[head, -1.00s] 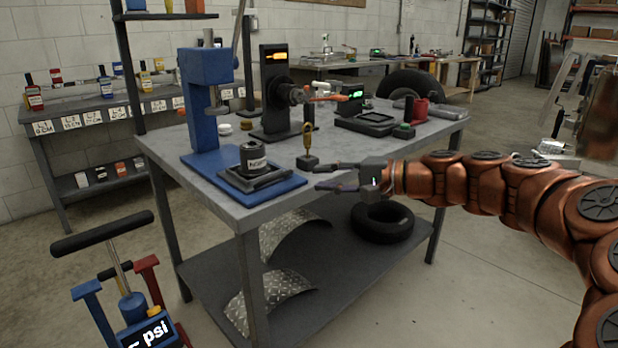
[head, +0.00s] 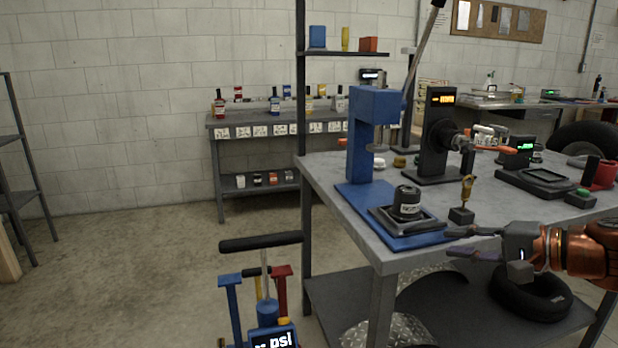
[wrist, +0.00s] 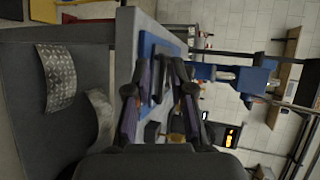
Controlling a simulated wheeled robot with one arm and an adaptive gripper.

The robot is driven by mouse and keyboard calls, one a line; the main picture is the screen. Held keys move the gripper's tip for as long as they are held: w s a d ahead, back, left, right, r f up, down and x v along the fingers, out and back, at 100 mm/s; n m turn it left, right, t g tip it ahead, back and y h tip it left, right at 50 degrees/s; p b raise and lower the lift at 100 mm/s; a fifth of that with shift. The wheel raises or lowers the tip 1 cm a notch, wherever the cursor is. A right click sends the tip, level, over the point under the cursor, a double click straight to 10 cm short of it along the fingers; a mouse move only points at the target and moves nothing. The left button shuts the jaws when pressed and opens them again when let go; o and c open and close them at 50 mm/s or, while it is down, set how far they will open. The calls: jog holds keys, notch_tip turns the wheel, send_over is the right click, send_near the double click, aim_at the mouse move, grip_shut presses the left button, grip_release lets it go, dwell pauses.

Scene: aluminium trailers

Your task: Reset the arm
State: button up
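My gripper (head: 462,242) is at the right of the head view, in front of the near edge of the grey workbench (head: 335,180). Its two dark fingers point left and stand apart, with nothing seen between them. In the wrist view my gripper (wrist: 158,105) also shows its fingers spread, with the bench edge and blue press base beyond. My copper-coloured arm comes in from the right edge of the head view, and most of it is out of frame.
A blue press (head: 372,140) with a black cup (head: 406,202) on its base stands at the bench's left corner. A pump with a psi display (head: 268,315) stands on the floor. Floor at left is clear.

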jog(key=s+a+r+n+g+h+p, duration=0.3)
jog(key=s+a+n+g+p, duration=0.45)
jog(key=s+a+p, duration=0.6)
jog(key=s+d+r+n+g+h+p, duration=0.1)
jog(key=s+r+g+h+p, duration=0.1)
jog(key=s+p, duration=0.4)
jog(key=s+d+r+n+g+h+p, duration=0.1)
jog(key=s+d+r+g+h+p, duration=0.1)
jog(key=s+h+p, duration=0.3)
jog(key=shift+s+r+g+p, duration=0.35)
jog(key=shift+s+p, duration=0.85)
jog(key=shift+s, duration=0.25)
